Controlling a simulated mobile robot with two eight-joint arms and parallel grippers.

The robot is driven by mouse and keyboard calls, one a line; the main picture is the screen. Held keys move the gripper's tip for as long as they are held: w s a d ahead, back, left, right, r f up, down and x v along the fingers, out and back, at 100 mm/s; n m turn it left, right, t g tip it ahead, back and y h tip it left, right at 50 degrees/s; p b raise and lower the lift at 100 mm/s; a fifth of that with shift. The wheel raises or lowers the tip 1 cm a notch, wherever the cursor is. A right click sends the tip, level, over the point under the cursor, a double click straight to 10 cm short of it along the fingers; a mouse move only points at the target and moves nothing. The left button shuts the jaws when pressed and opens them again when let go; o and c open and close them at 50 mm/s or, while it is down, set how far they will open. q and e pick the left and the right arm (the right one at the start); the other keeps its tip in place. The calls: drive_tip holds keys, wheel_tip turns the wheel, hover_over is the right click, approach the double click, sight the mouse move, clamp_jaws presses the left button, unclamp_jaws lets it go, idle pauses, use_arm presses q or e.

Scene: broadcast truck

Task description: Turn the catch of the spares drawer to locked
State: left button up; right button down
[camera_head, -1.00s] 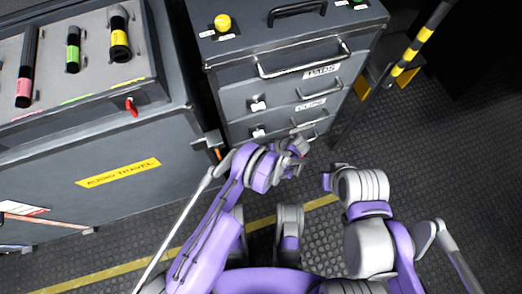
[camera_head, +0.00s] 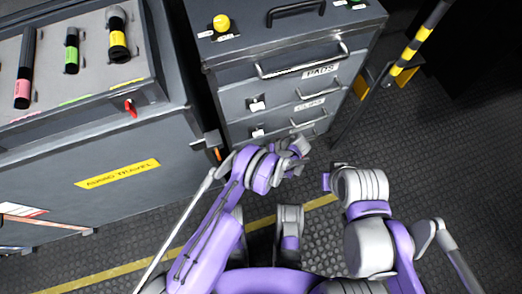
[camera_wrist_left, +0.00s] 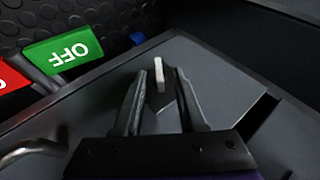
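In the left wrist view a small pale catch lever (camera_wrist_left: 158,76) stands up from a dark grey drawer front (camera_wrist_left: 225,85). My left gripper (camera_wrist_left: 164,78) is open, with one finger on each side of the lever; I cannot tell whether either finger touches it. A green OFF label (camera_wrist_left: 64,52) and part of a red label (camera_wrist_left: 7,80) lie to the left. In the head view my left gripper (camera_head: 303,150) is low in front of the drawer cabinet (camera_head: 230,80), hiding part of its lowest drawer. No spares label is readable.
Drawers marked PADS (camera_head: 320,71) and CLIPS (camera_head: 310,104) are shut above, with white catches (camera_head: 257,104) at their left. A grey case (camera_head: 60,150) stands left, close to the cabinet. A striped post (camera_head: 412,50) stands right. The floor right is clear.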

use_arm(q)
drive_tip(key=p+v, duration=0.2)
drive_tip(key=v, duration=0.8)
drive_tip(key=shift+d+r, duration=0.25)
use_arm(e)
drive_tip(key=shift+v, duration=0.95)
use_arm(q)
drive_tip(key=shift+s, duration=0.1)
use_arm(e)
drive_tip(key=c, duration=1.6)
unclamp_jaws()
drive_tip(key=shift+w, duration=0.15)
